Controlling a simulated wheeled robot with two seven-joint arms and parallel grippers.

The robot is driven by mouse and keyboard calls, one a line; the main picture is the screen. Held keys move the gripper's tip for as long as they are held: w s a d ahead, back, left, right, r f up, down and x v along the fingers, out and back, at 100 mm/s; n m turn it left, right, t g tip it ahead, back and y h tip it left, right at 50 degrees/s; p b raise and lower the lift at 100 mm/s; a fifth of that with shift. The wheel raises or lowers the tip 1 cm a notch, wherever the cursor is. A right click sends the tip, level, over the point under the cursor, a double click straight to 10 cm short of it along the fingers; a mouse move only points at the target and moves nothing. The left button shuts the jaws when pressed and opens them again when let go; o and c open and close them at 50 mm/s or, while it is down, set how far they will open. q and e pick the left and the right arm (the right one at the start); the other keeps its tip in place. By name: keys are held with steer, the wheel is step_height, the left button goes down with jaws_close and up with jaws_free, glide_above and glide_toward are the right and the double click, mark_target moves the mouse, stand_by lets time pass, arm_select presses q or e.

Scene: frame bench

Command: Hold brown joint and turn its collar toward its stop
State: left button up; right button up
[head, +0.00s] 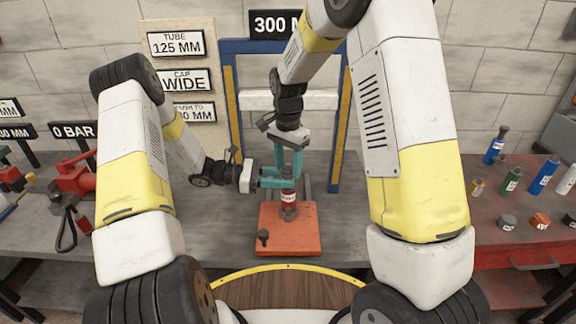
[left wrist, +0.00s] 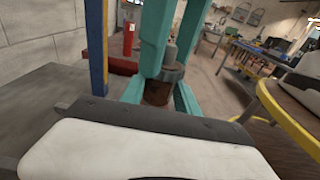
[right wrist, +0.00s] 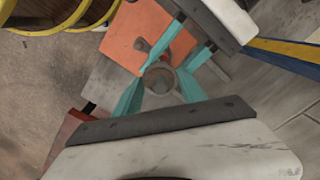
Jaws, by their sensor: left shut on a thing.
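The brown joint (head: 289,199) stands upright on an orange plate (head: 271,237); its body also shows in the left wrist view (left wrist: 158,93). Its grey collar (left wrist: 173,73) sits at the top and appears as a round shape in the right wrist view (right wrist: 159,79). My left gripper (head: 284,184) comes in level from the left and is shut on the joint's body. My right gripper (head: 290,174) points straight down over the joint, its teal fingers apart on either side of the collar. I cannot tell whether they touch the collar. The stop is not clear in any view.
A dark knob (head: 263,236) stands on the plate's left front. A blue and yellow frame (head: 230,95) rises behind. Red clamps (head: 75,178) lie at left; several bottles (head: 512,181) and caps stand on the red right bench. The grey bench beside the plate is clear.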

steer(key=c, duration=0.8)
steer(key=shift+o, duration=0.2)
steer(key=shift+n, duration=0.3)
steer(key=n, duration=0.8)
steer(key=shift+d, duration=0.1)
steer(key=n, duration=0.4)
steer(key=shift+n, duration=2.1)
